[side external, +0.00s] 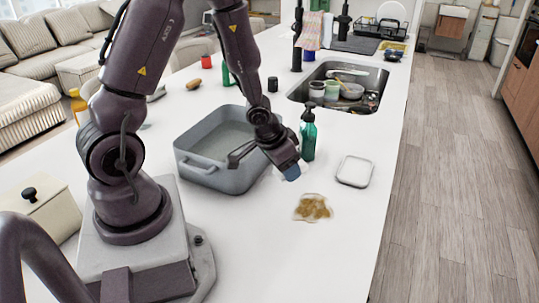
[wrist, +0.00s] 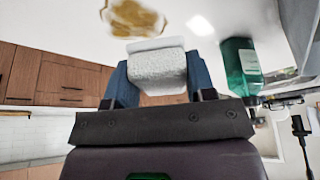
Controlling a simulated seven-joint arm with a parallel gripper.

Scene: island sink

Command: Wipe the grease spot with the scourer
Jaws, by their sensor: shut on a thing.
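The grease spot (side external: 313,208) is a brown smear with a pale rim on the white counter. It also shows at the top of the wrist view (wrist: 133,18). My gripper (side external: 290,174) is above the counter, up and to the left of the spot and apart from it. In the wrist view its blue fingers (wrist: 158,78) are shut on the scourer (wrist: 158,68), a whitish, rough-textured block. In the side view the scourer is mostly hidden by the gripper.
A green pump bottle (side external: 309,135) stands just behind my gripper. A grey roasting pan (side external: 185,166) is to the left, close to the arm. A small white tray (side external: 354,171) lies right of the gripper. The sink (side external: 297,96) is farther back. Counter in front of the spot is clear.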

